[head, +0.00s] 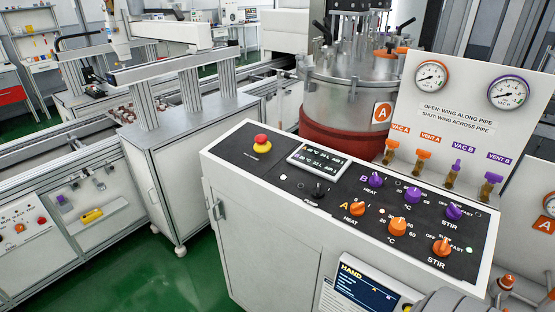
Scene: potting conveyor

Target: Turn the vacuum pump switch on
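The control console (225,168) stands in front of me with a sloped black panel. The pump switch (318,190) is a small black knob, with a label that seems to read PUMP below it. It sits below a small display (318,160); its exact setting is too small to tell. A red emergency button (261,139) on a yellow base is at the panel's left. Neither of my grippers shows in the head view. A grey rounded part at the bottom right edge may be part of my arm; I cannot tell.
Purple knobs (376,180) and orange knobs (398,225) crowd the panel right of the switch. A gauge board (460,100) with several small valves rises behind. A steel vessel (345,90) stands beyond. Green floor (160,275) is free at left.

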